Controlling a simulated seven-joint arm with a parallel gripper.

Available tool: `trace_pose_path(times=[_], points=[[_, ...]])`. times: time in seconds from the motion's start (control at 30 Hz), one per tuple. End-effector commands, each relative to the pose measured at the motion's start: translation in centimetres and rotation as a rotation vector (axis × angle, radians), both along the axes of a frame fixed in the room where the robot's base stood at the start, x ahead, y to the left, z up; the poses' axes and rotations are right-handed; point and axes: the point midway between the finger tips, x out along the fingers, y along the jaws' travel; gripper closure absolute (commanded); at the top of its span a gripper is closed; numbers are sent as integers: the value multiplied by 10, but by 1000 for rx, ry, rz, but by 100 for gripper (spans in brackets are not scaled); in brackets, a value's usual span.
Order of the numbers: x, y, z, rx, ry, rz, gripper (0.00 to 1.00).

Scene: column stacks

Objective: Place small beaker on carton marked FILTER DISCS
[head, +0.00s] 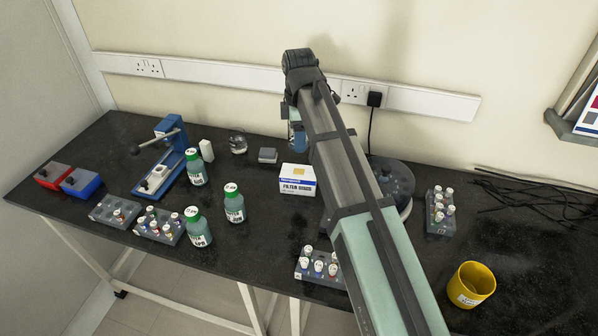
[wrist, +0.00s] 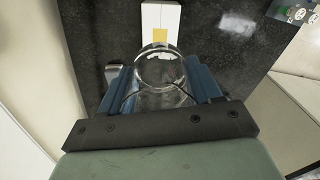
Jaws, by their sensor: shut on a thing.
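The small beaker (wrist: 160,72) is clear glass and sits between the blue fingers of my gripper (wrist: 163,92) in the wrist view. My gripper is shut on it. In the head view my gripper (head: 297,136) hangs behind the carton, partly hidden by my arm, and the beaker is hard to make out there. The white and blue carton marked FILTER DISCS (head: 296,186) stands on the bench with a yellow square on its top. In the wrist view the carton (wrist: 158,16) lies just beyond the beaker, apart from it as far as I can tell.
A small grey block (head: 267,155) and a round glass flask (head: 238,144) stand left of the carton. Green-capped bottles (head: 234,205) stand front left. A vial rack (head: 318,265) is in front, and a round grey device (head: 392,180) is right, partly behind my arm.

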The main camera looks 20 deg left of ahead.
Motion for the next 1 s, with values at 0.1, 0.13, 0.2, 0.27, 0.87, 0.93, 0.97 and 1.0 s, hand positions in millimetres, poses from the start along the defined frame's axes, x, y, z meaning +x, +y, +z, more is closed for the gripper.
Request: trace_pose_path(times=[0.1, 0.13, 0.2, 0.27, 0.87, 0.93, 0.97, 1.0], points=[[0, 0, -1, 0, 0, 33, 70], [0, 0, -3, 0, 0, 37, 70], [0, 0, -8, 0, 1, 43, 70], [-1, 0, -14, 0, 1, 44, 70], [-1, 0, -76, 0, 1, 41, 70], [-1, 0, -85, 0, 1, 41, 70], [-1, 0, -88, -1, 2, 41, 70], [-1, 0, -93, -1, 2, 41, 70]])
